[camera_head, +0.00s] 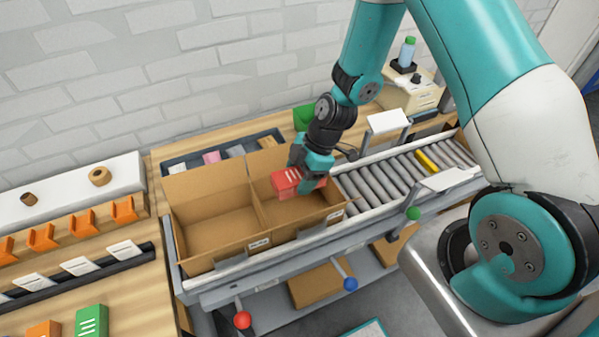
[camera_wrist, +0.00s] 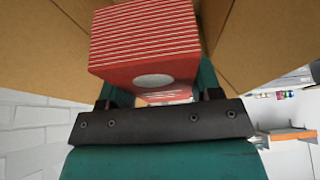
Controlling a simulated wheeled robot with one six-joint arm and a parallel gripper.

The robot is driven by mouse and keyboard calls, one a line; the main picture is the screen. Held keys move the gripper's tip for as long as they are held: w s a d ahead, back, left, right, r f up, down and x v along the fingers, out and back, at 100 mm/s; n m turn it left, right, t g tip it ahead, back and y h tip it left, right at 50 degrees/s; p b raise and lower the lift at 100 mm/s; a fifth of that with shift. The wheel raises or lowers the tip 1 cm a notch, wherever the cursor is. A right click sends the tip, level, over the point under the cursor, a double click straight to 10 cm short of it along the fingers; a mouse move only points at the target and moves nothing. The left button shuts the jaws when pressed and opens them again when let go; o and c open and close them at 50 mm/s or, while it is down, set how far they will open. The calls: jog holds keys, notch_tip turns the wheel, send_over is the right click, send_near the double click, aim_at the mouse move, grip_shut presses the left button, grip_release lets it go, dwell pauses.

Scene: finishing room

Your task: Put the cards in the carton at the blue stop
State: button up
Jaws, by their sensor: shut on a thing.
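My gripper (camera_head: 305,181) is inside the mouth of the right-hand open carton (camera_head: 291,213), shut on a red card box (camera_head: 285,179) with white marks. In the wrist view the red card box (camera_wrist: 145,45) shows white stripes and a pale oval, with cardboard walls on both sides. More red shows just below the held box; I cannot tell whether it is a second box. The right carton stands on the rollers behind the blue-knobbed stop (camera_head: 350,284). The carton floor under the box is partly hidden.
A second open carton (camera_head: 215,228) stands directly left, behind the red-knobbed stop (camera_head: 242,320). A green-knobbed stop (camera_head: 413,213) is further right. The rollers (camera_head: 375,184) right of the cartons are mostly clear, with a yellow item (camera_head: 427,161). Green (camera_head: 91,321) and orange boxes lie front left.

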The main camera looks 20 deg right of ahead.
jog(key=shift+a+f+b, duration=0.15)
jog(key=shift+f+b, duration=1.8)
jog(key=shift+f, duration=0.4)
jog(key=shift+a+f+b, duration=0.1)
jog(key=shift+f+b, duration=1.85)
jog(key=shift+f, duration=0.4)
jog(key=o, duration=1.1)
jog(key=shift+r+p, duration=0.7)
jog(key=shift+r, duration=0.4)
jog(key=shift+r+p, duration=1.9)
jog(key=shift+r, duration=1.1)
